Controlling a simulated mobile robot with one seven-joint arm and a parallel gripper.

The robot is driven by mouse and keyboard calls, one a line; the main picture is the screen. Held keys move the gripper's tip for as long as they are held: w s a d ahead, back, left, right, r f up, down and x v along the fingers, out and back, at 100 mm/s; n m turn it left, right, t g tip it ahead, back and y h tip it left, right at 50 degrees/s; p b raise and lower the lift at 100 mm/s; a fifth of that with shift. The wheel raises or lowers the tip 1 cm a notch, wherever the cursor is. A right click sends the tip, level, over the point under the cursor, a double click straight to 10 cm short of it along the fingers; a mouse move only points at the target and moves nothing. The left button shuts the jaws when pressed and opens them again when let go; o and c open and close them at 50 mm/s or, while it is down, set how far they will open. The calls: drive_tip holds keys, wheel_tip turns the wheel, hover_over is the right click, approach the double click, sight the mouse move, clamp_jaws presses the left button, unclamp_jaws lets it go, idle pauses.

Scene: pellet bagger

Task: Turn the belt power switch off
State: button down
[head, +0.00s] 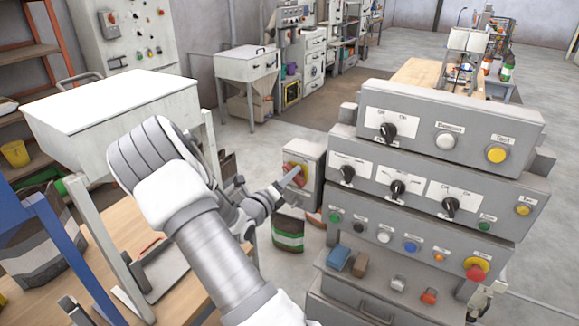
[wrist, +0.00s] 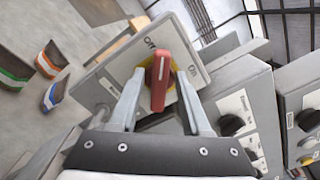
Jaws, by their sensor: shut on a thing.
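The belt power switch is a red rotary handle (wrist: 160,78) on a yellow disc, on a light plate on a grey box. In the wrist view the plate has two labels, one near the handle's upper end and one to its right. They are small and tilted, seemingly Off and On. In the head view the red handle (head: 297,172) shows on the grey box (head: 310,168), left of the large console. My gripper (wrist: 158,88) is shut on the red handle, with a finger on each side. It also shows in the head view (head: 284,187), reaching the box from the left.
A large grey console (head: 440,172) with several knobs and buttons stands close to the right. A green-banded bag (head: 288,238) stands on the floor below the switch box. A white-topped cabinet (head: 115,100) and a wooden bench are at left, near my arm.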

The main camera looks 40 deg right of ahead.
drive_tip(key=shift+f+n+p, duration=0.2)
drive_tip(key=shift+n+p, duration=2.9)
drive_tip(key=shift+n, duration=0.7)
drive_tip(key=shift+f, duration=0.1)
drive_tip(key=c, duration=0.7)
unclamp_jaws()
drive_tip(key=shift+a, duration=0.1)
drive_tip(key=b+v, duration=0.2)
drive_tip(key=v, duration=1.5)
drive_tip(key=shift+a+b, duration=0.15)
drive_tip(key=shift+b, duration=0.15)
